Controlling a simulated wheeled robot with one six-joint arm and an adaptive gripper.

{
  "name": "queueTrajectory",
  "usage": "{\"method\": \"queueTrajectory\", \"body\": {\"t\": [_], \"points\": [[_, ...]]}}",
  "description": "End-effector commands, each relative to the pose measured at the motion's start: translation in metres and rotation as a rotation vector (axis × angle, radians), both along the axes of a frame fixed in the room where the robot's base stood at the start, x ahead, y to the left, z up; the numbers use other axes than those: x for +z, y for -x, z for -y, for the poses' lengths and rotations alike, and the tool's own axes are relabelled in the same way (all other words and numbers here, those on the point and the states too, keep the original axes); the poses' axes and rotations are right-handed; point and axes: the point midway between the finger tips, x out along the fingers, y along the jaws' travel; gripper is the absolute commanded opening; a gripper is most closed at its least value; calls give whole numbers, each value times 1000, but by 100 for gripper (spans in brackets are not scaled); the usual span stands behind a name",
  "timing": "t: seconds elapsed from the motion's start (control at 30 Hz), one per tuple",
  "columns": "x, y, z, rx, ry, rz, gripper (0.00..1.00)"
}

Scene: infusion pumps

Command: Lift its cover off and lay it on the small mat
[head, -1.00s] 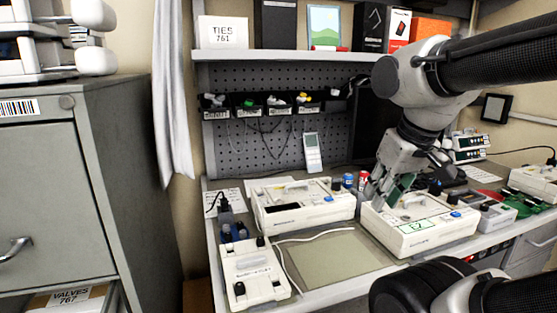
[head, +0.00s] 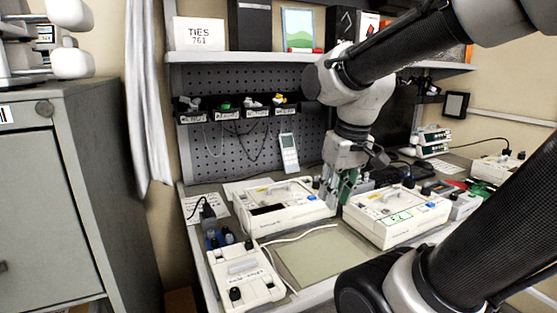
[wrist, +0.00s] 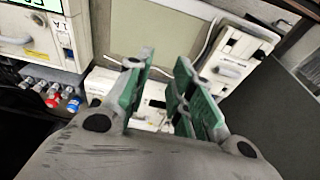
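My gripper (head: 336,198) points down near the right end of the middle white pump (head: 290,212), left of the right-hand pump (head: 397,228). In the wrist view its green-padded fingers (wrist: 165,92) are apart, with nothing seen between them; part of the middle pump (wrist: 100,84) shows beyond and beneath. The middle pump has a dark slot in its front and a raised handle on top. The right-hand pump has a green-marked label and a handle on top. Which part is the cover I cannot tell. The small mat (head: 325,258) lies flat and bare in front of them; it also shows in the wrist view (wrist: 155,35).
A smaller white device (head: 243,275) stands left of the mat, with a white cable (head: 300,237) alongside. Red and blue capped cylinders (wrist: 62,100) stand near the gripper. A shelf (head: 240,57) and pegboard with small bins (head: 238,115) are behind.

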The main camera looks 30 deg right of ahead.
Motion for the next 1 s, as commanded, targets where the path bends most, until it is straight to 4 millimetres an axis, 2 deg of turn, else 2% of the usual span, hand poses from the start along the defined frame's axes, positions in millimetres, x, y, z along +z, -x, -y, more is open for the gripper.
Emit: {"method": "queueTrajectory", "body": {"t": [0.17, 0.27, 0.47, 0.6, 0.7, 0.83, 1.0], "points": [[-4, -34, 1, -29, -5, -73, 23], [-7, -64, 2, -78, -13, -119, 23], [-25, -155, 5, -357, -41, -216, 23], [-42, -221, 7, -663, -63, -249, 23], [-44, -262, 8, -928, -88, -238, 23], [-31, -290, 9, -1219, -133, -199, 23], [-21, -296, 9, -1477, -167, -178, 23]]}}
